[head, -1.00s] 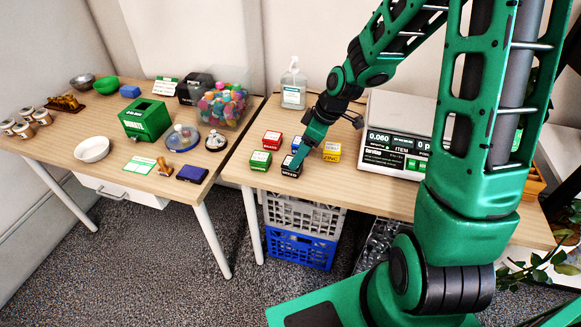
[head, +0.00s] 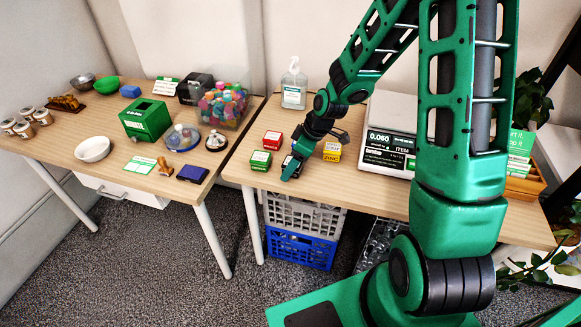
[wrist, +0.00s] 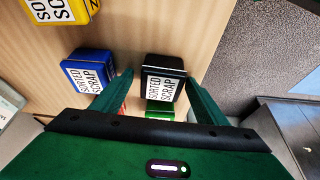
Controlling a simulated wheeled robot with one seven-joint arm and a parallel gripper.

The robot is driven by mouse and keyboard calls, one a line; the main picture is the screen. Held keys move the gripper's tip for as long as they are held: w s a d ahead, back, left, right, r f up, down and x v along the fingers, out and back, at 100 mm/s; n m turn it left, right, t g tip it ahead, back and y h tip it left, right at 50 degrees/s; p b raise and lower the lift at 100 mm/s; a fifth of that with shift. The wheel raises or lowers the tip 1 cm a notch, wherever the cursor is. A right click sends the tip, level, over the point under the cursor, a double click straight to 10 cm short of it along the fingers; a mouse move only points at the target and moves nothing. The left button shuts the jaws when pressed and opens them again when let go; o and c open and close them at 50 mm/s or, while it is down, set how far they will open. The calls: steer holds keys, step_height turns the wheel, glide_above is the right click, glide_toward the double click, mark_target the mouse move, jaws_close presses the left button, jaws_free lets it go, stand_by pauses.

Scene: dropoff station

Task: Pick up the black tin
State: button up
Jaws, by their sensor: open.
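The black tin (wrist: 163,66) has a white "SORTED SCRAP" label and sits on the right-hand wooden table. In the wrist view it lies between my two open fingers, near their tips. My gripper (head: 290,167) is low over the table front and hides most of the black tin in the head view. The gripper's fingers (wrist: 159,78) reach along both sides of the tin in the wrist view. I cannot tell whether they touch it.
Close by are a blue tin (wrist: 88,70), a green tin (head: 260,160), a red tin (head: 272,140) and a yellow tin (head: 332,152). A scale (head: 388,150) stands right, a sanitizer bottle (head: 293,92) behind. The table's front edge is near.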

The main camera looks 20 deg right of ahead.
steer(key=c, duration=1.2)
steer(key=shift+r, duration=0.15)
